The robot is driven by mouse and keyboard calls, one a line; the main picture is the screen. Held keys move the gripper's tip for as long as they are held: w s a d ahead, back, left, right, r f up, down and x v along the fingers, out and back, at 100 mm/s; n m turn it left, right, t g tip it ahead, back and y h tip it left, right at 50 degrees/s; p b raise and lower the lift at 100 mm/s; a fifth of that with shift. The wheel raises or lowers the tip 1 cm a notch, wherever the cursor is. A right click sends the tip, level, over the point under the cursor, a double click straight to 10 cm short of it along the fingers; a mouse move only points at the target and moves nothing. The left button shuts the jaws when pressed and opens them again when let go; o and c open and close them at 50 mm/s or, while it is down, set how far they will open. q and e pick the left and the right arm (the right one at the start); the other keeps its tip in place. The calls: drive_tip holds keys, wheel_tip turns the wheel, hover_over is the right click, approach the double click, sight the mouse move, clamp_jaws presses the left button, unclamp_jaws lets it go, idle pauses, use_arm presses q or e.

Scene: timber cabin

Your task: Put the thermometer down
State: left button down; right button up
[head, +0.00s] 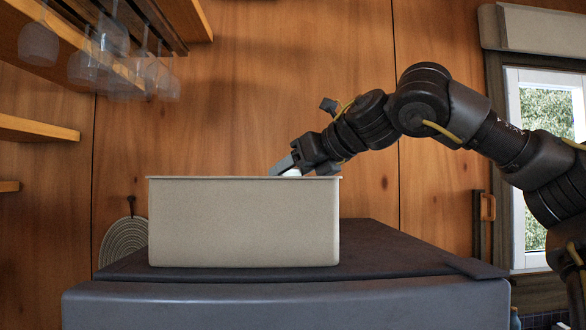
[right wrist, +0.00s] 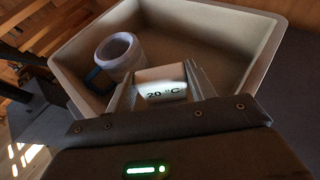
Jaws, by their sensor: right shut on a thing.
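The thermometer (right wrist: 162,88) is a small white block marked "20 °C", held between the fingers of my right gripper (right wrist: 160,80) in the right wrist view. In the head view my right gripper (head: 284,168) reaches in from the right and dips at the rim of a beige box (head: 244,222). Only a bit of white shows there between the fingers; the box wall hides what is below. In the right wrist view the thermometer is over the inside of the box (right wrist: 262,70). I cannot tell whether it touches the bottom. My left gripper is not in view.
A mug (right wrist: 119,54) with a blue handle stands inside the box, left of the thermometer in the right wrist view. The box stands on a dark flat top (head: 400,258) with free room at its right. Glasses (head: 40,42) hang at upper left.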

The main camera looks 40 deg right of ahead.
drive_tip(key=shift+s+f, duration=0.1)
drive_tip(key=o, duration=1)
drive_tip(key=shift+r+p, duration=0.5)
drive_tip(key=shift+r, duration=0.15)
drive_tip(key=b+v, duration=0.2)
drive_tip(key=v, duration=0.9)
drive_tip(key=shift+a+f+b, duration=0.1)
drive_tip(key=shift+f+b, duration=0.05)
drive_tip(key=shift+b, duration=0.25)
drive_tip(key=shift+s+r, duration=0.25)
drive_tip(key=shift+s, duration=0.3)
drive_tip(key=shift+w, duration=0.1)
